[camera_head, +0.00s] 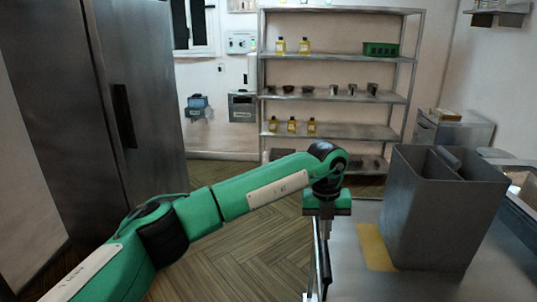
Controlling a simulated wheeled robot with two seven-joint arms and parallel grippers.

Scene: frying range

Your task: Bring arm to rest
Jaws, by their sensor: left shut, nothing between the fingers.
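My left arm (265,186) is green with black joints. It reaches in from the lower left, across the middle of the view, and bends down at its wrist. My left gripper (318,293) hangs downward at the left edge of the metal counter, with its fingers shut and nothing held. Its fingertips are at the bottom of the picture. My right gripper is not in view.
A grey two-compartment bin (430,215) stands on the metal counter (350,282) right of my left gripper, beside a yellow patch (374,247). A tall dark cabinet (125,130) stands left. A shelf rack (335,97) with bottles is at the back. Wooden floor (245,250) is clear.

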